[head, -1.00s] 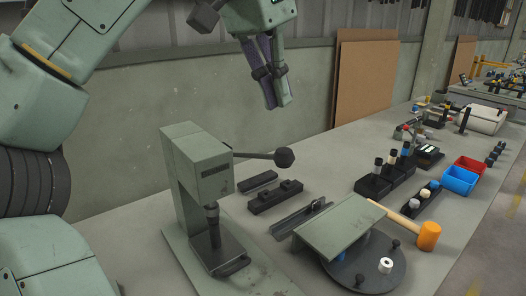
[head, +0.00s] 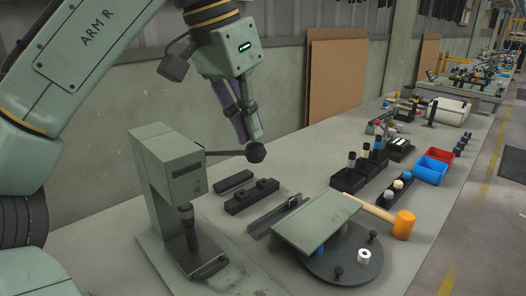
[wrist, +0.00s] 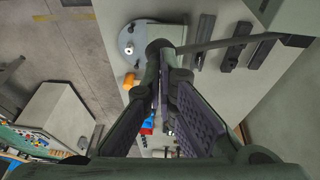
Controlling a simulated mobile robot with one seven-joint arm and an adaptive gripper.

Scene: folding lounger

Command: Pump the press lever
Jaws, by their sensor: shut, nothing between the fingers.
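The green press (head: 168,165) stands on the bench at the left, with its ram (head: 187,215) over a dark base plate. Its press lever (head: 225,153) sticks out to the right, about level, and ends in a round black knob (head: 255,152). My gripper (head: 248,139) is shut and empty, pointing down, with its fingertips just above the knob. In the wrist view the knob (wrist: 160,48) shows right at the tips of my shut gripper (wrist: 163,78), and the lever (wrist: 215,43) runs off to the right. I cannot tell whether the tips touch the knob.
Black blocks (head: 250,195) and a rail lie right of the press. A green plate (head: 318,222) over a round turntable (head: 345,262) and an orange mallet (head: 403,225) are at the front right. Red and blue bins (head: 431,171) stand farther back. A wall runs behind the bench.

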